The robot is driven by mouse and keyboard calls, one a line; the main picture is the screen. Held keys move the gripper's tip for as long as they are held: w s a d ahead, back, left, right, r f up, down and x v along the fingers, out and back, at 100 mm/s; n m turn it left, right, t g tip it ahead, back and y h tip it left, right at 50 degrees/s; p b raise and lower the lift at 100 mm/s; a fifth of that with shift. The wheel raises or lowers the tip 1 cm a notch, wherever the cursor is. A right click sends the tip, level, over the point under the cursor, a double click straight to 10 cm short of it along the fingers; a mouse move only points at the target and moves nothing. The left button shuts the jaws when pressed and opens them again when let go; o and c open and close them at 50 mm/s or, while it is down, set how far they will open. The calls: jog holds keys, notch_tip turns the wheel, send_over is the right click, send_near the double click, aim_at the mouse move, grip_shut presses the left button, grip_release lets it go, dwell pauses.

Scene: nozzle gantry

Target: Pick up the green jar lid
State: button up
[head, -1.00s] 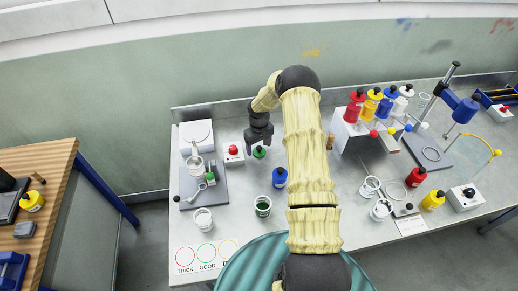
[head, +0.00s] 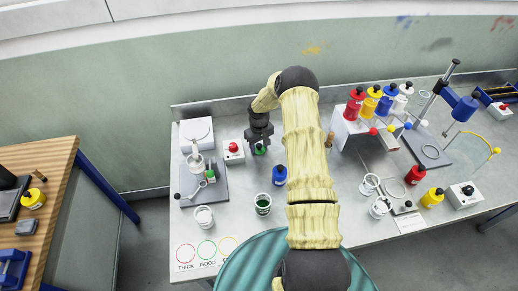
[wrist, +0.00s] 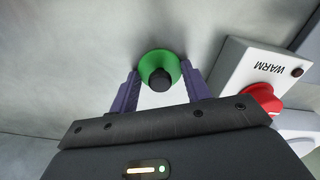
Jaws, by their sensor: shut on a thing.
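The green jar lid (wrist: 148,62) is a green disc with a black knob on top. It lies between the two purple fingers of my gripper (wrist: 158,92) in the wrist view, and the fingers are shut on it. In the head view the lid (head: 260,151) shows as a small green patch under my gripper (head: 257,148), low at the table surface. I cannot tell whether it still touches the table. The open jar with green contents (head: 263,203) stands in front of it.
A grey stand with a small green-marked item (head: 211,176) is at the left. The table is clear between the box and jar.

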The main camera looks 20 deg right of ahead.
aim_at(259, 145)
jog(key=shift+r, duration=0.1)
jog(key=shift+c, duration=0.5)
jog(key=shift+r, duration=0.25)
notch_tip(259, 145, up, 9)
jog(key=b, duration=0.3)
jog(key=shift+r, duration=0.15)
jog(key=shift+r, duration=0.1)
